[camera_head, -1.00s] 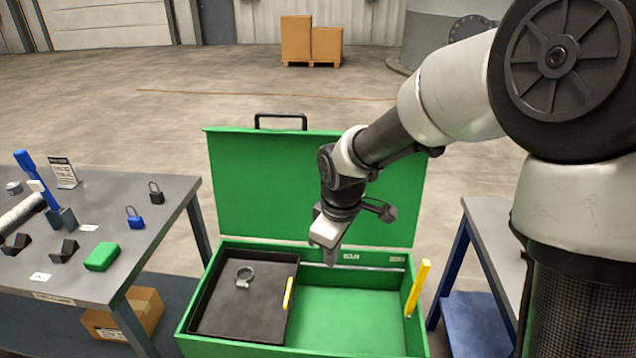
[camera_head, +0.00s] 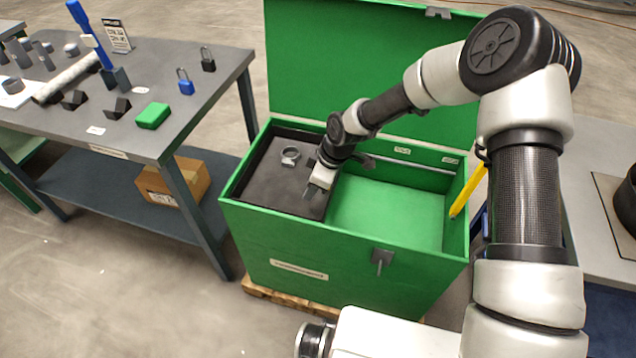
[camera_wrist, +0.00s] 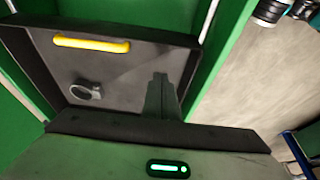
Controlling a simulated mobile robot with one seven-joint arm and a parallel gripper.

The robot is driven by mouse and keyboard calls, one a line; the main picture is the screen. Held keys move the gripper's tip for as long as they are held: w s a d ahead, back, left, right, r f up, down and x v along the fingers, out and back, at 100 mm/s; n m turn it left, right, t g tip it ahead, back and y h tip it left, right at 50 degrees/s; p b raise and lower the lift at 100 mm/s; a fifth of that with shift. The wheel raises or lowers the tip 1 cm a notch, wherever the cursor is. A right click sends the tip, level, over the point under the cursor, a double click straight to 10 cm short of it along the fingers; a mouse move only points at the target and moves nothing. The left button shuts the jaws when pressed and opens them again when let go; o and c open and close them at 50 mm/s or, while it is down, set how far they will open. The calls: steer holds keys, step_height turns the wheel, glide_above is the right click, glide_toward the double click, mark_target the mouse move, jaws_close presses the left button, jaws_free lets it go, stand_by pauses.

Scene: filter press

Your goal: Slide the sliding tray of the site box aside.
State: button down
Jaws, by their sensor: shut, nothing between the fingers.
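The site box (camera_head: 345,246) is a green chest with its lid up. Its sliding tray (camera_head: 262,188), black and shallow, sits at the left end of the box. A grey ring clamp (camera_head: 290,156) lies in the tray and also shows in the wrist view (camera_wrist: 86,91). The tray's yellow handle (camera_wrist: 92,43) shows in the wrist view; my gripper and wrist hide it in the head view. My gripper (camera_head: 308,194) is shut and empty, pointing down at the tray's right part. Whether its fingertips (camera_wrist: 160,78) touch the tray, I cannot tell.
The box's right part (camera_head: 390,208) is open and empty, with a yellow bar (camera_head: 468,190) at its right wall. A workbench (camera_head: 215,75) with padlocks and a green block (camera_head: 153,115) stands left. Another table (camera_head: 596,150) stands right.

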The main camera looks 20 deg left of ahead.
steer(key=shift+x, duration=1.15)
steer(key=d, duration=0.3)
steer(key=shift+r, duration=0.35)
steer(key=shift+d, duration=0.6)
steer(key=d+p, duration=0.5)
steer(key=d, duration=2.1)
steer(key=shift+p, duration=0.3)
